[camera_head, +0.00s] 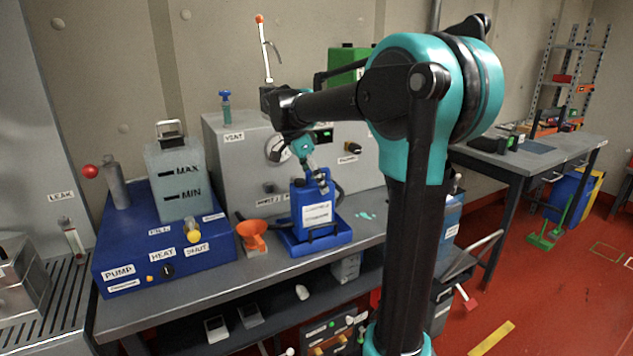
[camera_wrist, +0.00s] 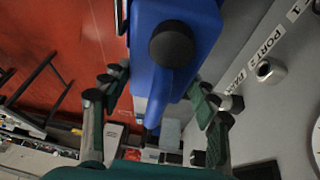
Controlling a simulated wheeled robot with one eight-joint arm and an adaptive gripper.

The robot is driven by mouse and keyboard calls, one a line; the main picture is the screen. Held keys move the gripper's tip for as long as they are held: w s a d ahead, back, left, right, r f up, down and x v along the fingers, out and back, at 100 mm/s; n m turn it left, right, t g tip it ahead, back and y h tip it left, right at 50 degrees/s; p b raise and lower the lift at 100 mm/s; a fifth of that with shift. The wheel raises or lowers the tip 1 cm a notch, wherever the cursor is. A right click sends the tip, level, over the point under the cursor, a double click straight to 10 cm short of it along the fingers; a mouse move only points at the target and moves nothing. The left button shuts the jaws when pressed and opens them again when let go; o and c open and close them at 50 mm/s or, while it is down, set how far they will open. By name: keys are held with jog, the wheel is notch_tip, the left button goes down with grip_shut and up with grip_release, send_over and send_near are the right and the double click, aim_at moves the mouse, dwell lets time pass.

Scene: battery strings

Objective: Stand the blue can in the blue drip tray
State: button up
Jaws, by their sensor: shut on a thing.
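The blue can (camera_head: 313,212) is upright, with a white label on its front, and appears at the blue drip tray (camera_head: 288,246) on the bench. I cannot tell whether its base rests on the tray floor or hangs just above it. My gripper (camera_head: 318,182) reaches down from above and is shut on the can's top part. In the wrist view the can (camera_wrist: 190,22) shows with its black cap, between my two fingers. The grip itself is partly hidden by the can.
An orange funnel (camera_head: 252,236) stands just left of the tray. A blue pump unit (camera_head: 150,250) is further left, and a grey cabinet (camera_head: 235,145) is behind. A small teal spill (camera_head: 366,216) lies right of the tray. The bench's front edge is close to the tray.

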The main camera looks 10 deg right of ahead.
jog(key=shift+f, duration=0.45)
jog(key=o, duration=1.9)
